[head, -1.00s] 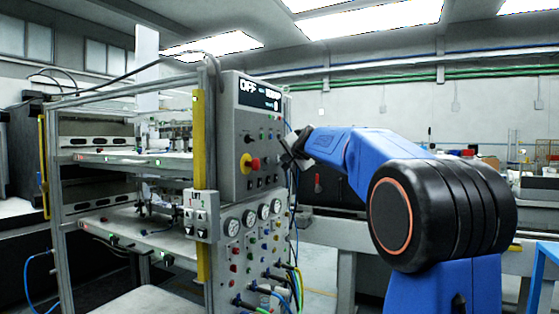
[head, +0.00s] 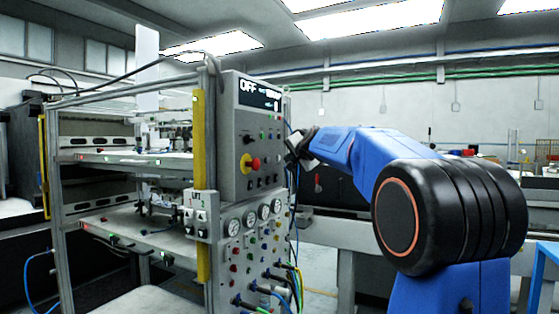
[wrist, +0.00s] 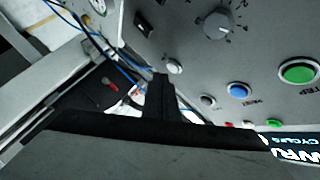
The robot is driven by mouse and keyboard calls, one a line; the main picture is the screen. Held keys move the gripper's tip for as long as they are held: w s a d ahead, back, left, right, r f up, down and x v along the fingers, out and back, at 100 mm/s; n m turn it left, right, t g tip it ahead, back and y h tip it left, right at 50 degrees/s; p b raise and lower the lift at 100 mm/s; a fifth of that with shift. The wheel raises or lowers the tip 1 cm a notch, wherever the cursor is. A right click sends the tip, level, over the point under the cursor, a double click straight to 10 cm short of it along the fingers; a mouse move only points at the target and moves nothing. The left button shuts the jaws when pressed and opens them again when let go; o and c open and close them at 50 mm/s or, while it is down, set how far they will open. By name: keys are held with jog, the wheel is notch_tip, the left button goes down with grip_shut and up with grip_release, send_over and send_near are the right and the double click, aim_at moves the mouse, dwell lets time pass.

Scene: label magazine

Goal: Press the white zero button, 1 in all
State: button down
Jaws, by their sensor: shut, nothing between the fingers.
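A small white button (wrist: 175,67) sits on the grey control panel in the wrist view, above and slightly right of my fingertip; I cannot read its label. A grey button (wrist: 208,101), a blue button (wrist: 238,91) and a large green button (wrist: 299,71) stand to its right. My gripper (wrist: 161,98) is shut and empty, its dark body across the bottom of the wrist view. In the head view my gripper (head: 292,152) is at the right edge of the control box (head: 228,130); whether it touches is unclear.
A grey rotary knob (wrist: 217,25) is on the panel. Cables (wrist: 118,68) hang beside its edge. In the head view a red stop knob (head: 254,163) on a yellow base juts from the box, below the lit display (head: 259,94). Gauges (head: 249,218) sit lower.

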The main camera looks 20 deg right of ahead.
jog(key=shift+s+d, duration=0.8)
jog(key=shift+s, duration=0.2)
jog(key=shift+s+d, duration=0.75)
jog(key=shift+s, duration=0.2)
jog(key=s+a+f+n+g+y, duration=0.1)
jog(key=s+a+f+n+g, duration=0.25)
jog(key=s+a+f, duration=0.65)
jog(key=s+a+f+n+g+y, duration=0.2)
jog(key=s+a+f+n, duration=0.2)
jog(key=s+a+f, duration=0.65)
jog(key=s+a+f+n+g, duration=0.1)
jog(key=s+f+n+g, duration=0.1)
jog(key=s+f, duration=0.8)
jog(key=s+a+f+n+g+h, duration=0.1)
jog(key=s+f+n+g, duration=0.2)
jog(key=s+f, duration=0.8)
jog(key=s, duration=0.8)
jog(key=shift+s+f, duration=0.3)
